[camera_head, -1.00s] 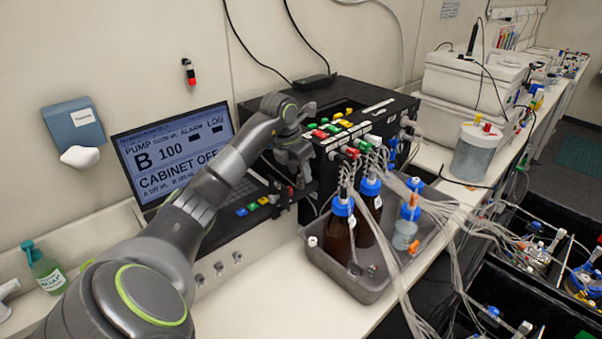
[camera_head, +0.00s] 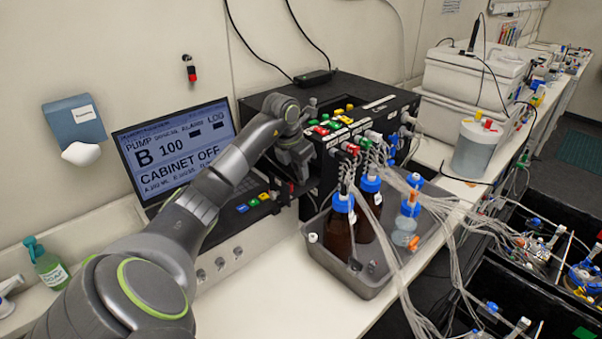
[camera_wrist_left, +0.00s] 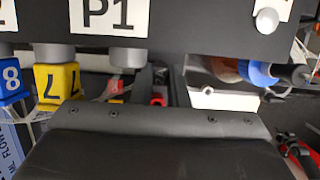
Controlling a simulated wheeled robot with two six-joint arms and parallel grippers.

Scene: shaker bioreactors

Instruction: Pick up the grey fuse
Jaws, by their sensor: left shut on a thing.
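My left gripper (camera_head: 288,188) is at the front of the black box (camera_head: 362,103), below the row of coloured blocks on its upper edge. In the left wrist view its two dark fingers (camera_wrist_left: 163,85) point in under the panel edge marked P1. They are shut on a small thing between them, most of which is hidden. It sits where the grey fuse would be, but I cannot make out its colour or shape. Grey round sockets (camera_wrist_left: 128,56) hang under the panel to the left of the fingers. My right gripper is not in view.
A grey tray (camera_head: 357,285) with brown bottles (camera_head: 339,232) and tubing stands right of my gripper. A laptop-like screen (camera_head: 178,150) is behind my arm.

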